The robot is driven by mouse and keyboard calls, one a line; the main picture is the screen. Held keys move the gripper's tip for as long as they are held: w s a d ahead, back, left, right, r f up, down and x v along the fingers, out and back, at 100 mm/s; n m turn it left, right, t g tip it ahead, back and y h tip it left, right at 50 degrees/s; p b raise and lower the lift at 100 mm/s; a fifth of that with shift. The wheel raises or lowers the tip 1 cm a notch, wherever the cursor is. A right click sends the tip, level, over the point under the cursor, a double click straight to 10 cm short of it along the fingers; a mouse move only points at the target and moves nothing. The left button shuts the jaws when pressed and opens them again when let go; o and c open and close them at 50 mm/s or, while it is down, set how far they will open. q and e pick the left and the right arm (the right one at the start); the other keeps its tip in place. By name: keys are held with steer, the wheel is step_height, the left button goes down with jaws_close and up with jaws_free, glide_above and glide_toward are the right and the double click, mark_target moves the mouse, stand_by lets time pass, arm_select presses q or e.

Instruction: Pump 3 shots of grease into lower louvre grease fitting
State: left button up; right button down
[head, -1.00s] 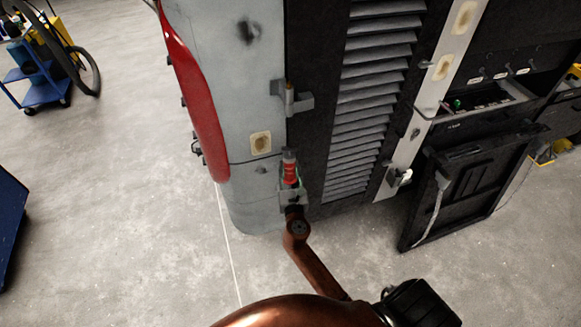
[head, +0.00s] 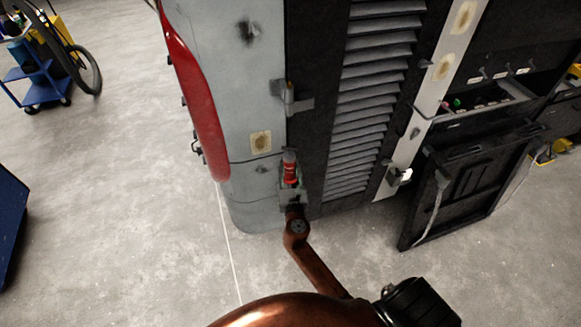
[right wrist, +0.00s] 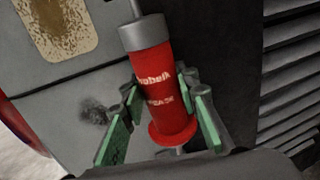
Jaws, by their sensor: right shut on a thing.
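A red grease gun (head: 289,172) with a grey cap stands nearly upright at the lower hinge area beside the black louvre panel (head: 377,95). In the right wrist view the red grease gun (right wrist: 162,95) shows white lettering, a red flange at its lower end and a thin rod at its top. My right gripper (head: 291,190) is shut on the gun, with its green-padded fingers (right wrist: 165,115) on either side of the barrel. The lower grease fitting is hidden, so I cannot tell whether the gun touches it. My left gripper is not in view.
An upper hinge bracket (head: 290,97) sticks out above the gun. A black open hatch door (head: 470,195) hangs at the right under a control recess (head: 485,95). A blue cart (head: 38,85) stands far left.

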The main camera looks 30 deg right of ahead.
steer(key=shift+f+b, duration=0.7)
steer(key=shift+f, duration=0.3)
stand_by(0.9)
steer(key=shift+r, duration=0.2)
steer(key=shift+r+p, duration=0.3)
steer(key=shift+p, duration=0.25)
steer(key=shift+r+p, duration=0.45)
steer(key=shift+r, duration=0.15)
steer(key=shift+p, duration=0.35)
stand_by(0.7)
steer(key=shift+s+f+b, duration=0.1)
steer(key=shift+f+b, duration=0.65)
steer(key=shift+f, duration=0.35)
stand_by(0.9)
steer(key=shift+r, duration=0.1)
steer(key=shift+r+p, duration=0.35)
steer(key=shift+p, duration=0.15)
steer(key=shift+r+p, duration=0.6)
steer(key=shift+r, duration=0.1)
stand_by(0.4)
